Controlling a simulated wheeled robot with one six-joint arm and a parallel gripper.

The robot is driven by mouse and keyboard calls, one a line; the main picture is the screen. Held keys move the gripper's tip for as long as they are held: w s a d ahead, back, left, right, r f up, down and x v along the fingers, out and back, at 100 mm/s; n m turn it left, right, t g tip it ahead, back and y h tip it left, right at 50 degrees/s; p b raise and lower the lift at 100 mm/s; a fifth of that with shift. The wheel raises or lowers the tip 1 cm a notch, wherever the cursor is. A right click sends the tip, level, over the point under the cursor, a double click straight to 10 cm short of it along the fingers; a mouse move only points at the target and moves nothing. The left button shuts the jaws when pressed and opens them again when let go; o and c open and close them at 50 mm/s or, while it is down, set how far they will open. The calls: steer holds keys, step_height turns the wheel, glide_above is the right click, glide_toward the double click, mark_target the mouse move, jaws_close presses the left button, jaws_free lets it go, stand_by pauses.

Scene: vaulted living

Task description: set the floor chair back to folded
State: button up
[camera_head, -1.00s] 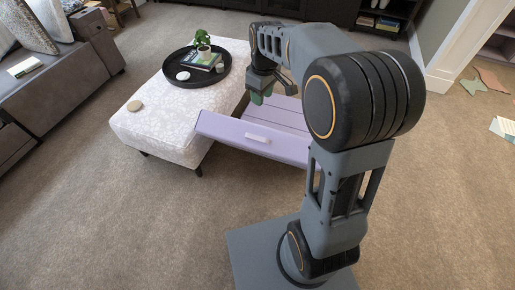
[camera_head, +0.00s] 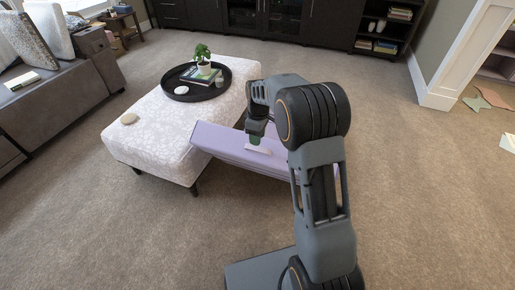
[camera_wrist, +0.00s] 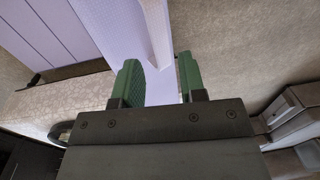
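The floor chair (camera_head: 222,139) is a lavender slatted piece beside the patterned ottoman. It has a pale bar-like handle (camera_head: 258,151) on its near panel. In the wrist view its slatted part (camera_wrist: 45,30) shows at upper left, and the panel and handle (camera_wrist: 156,35) run down the middle. My gripper (camera_head: 256,137) is over the panel at the handle. In the wrist view its green fingers (camera_wrist: 160,82) are apart, one to each side of the handle's lower end. I cannot tell whether they touch it. My arm hides the chair's right part in the head view.
The patterned ottoman (camera_head: 150,145) stands close against the chair's left, with a black tray (camera_head: 181,89) holding a plant and books. A grey sofa (camera_head: 60,100) is at far left. Carpet (camera_head: 430,200) is clear to the right and front.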

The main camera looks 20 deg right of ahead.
mark_target(267, 159)
steer(key=shift+s+a+f+b, duration=0.15)
steer(key=shift+f+b, duration=0.4)
steer(key=shift+f, duration=1.55)
jaws_close()
